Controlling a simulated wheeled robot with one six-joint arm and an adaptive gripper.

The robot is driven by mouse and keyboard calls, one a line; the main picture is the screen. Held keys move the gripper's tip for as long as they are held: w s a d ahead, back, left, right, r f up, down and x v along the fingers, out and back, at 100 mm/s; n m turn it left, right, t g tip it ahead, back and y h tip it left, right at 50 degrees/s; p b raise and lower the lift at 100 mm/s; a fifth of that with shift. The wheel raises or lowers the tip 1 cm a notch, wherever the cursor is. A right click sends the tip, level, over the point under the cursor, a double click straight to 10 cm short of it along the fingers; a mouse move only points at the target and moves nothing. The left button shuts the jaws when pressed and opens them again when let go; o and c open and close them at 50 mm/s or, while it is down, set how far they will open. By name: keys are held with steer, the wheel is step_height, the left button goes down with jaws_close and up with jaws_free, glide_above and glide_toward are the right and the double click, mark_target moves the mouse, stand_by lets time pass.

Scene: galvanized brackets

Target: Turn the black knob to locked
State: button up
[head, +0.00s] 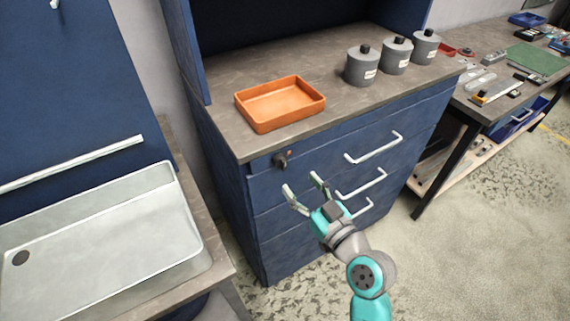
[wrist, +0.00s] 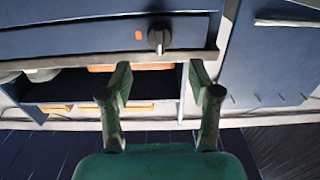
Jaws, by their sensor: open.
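The black knob (head: 281,159) sits at the upper left of the blue cabinet's top drawer front (head: 330,143). In the wrist view the knob (wrist: 159,38) shows a pale grip bar standing roughly upright in the picture. A small orange mark (wrist: 138,35) is beside it on the left in that view. My gripper (head: 301,181) is open and empty in front of the cabinet, below and right of the knob in the head view. In the wrist view its fingers (wrist: 160,72) are spread, with the knob beyond them, centred between them and apart from them.
An orange tray (head: 262,122) and three grey canisters (head: 362,82) stand on the cabinet top. White drawer handles (head: 374,148) stick out right of my gripper. A sink (head: 100,245) is at left, a cluttered workbench (head: 486,103) at right. Floor before the cabinet looks clear.

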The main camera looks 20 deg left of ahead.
mark_target(285, 165)
steer(key=x, duration=0.8)
steer(key=c, duration=1.1)
